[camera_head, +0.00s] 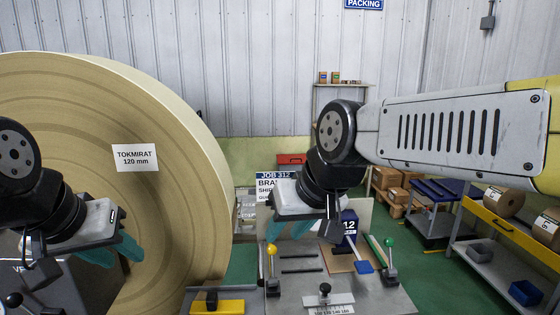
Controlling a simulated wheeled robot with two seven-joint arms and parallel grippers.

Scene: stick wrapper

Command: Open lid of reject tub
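I cannot make out a reject tub or its lid for certain in the head view. A grey block-like shape (50,284) lies under my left gripper at the lower left, partly hidden, and I cannot tell what it is. My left gripper (82,252) has teal fingers set apart with nothing seen between them, in front of the big roll. My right gripper (290,229) hangs over the back of the metal work plate, its teal fingers apart with nothing seen held.
A huge tan roll (195,190) labelled TOKMIRAT fills the left. A shelf cart (485,250) with rolls and bins stands right. Green floor lies between.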

